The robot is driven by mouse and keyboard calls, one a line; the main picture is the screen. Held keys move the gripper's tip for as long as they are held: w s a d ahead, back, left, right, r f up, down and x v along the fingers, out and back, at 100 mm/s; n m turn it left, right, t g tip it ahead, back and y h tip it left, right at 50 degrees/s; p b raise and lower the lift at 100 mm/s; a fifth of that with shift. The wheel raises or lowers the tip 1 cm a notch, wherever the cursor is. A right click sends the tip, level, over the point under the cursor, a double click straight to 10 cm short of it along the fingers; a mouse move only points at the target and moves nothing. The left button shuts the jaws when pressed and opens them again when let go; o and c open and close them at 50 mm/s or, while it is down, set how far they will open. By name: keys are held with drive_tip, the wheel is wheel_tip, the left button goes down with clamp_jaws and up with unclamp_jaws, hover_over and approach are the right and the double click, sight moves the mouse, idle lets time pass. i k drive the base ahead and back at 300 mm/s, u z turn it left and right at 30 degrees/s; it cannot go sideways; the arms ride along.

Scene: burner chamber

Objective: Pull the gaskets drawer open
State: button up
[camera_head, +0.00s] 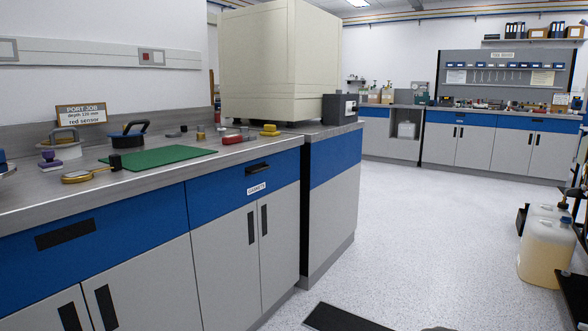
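The gaskets drawer (218,193) is a blue drawer front under the grey worktop, on the right part of the near left bench. A white label (257,188), which appears to read "GASKETS", is on its front. A black handle (258,168) sits above the label, near the top right of the front. The drawer looks shut, its front in line with the cabinet. My gripper cannot be made out in this view.
Two grey cupboard doors (233,245) are below the drawer. Another blue drawer (90,238) is to its left. The worktop holds a green mat (160,156) and small parts. Jugs (547,250) stand at right. The middle floor (425,220) is clear.

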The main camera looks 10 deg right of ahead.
sight(208, 197)
drive_tip(key=z, duration=0.7)
drive_tip(key=i, duration=0.7)
drive_tip(key=z, duration=0.5)
drive_tip(key=i, duration=0.65)
drive_tip(key=u, duration=0.7)
drive_tip(key=i, duration=0.55)
drive_tip(key=u, duration=0.55)
